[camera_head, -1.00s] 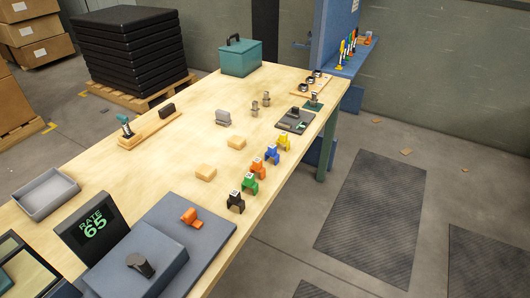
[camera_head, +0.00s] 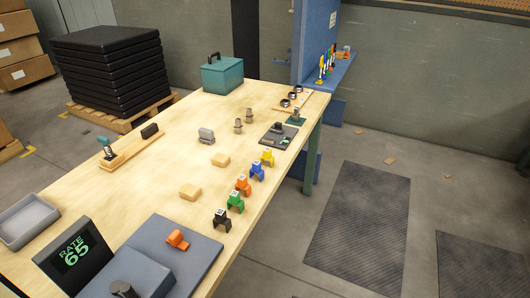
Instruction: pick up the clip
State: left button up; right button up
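A row of coloured clip-like pieces stands along the right edge of the wooden table: a black clip (camera_head: 222,220), a green clip (camera_head: 236,203), an orange clip (camera_head: 243,186), a blue clip (camera_head: 257,171) and a yellow clip (camera_head: 268,157). I cannot tell which one the task names. Neither of my grippers shows in the head view.
The table (camera_head: 150,190) also bears a "RATE 65" display (camera_head: 75,256), a grey tray (camera_head: 28,222), two wooden blocks (camera_head: 190,192), a teal box (camera_head: 222,75) and a dark fixture (camera_head: 278,134). Black floor mats (camera_head: 358,230) lie right of the table on open floor.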

aim_at(242, 181)
jog(key=i+l, duration=0.25)
jog(key=l, duration=0.2)
jog(key=i+l+u, duration=0.15)
jog(key=l+u, duration=0.15)
jog(key=i+l+u, duration=0.15)
jog(key=l+u, duration=0.5)
jog(key=i+j, duration=0.05)
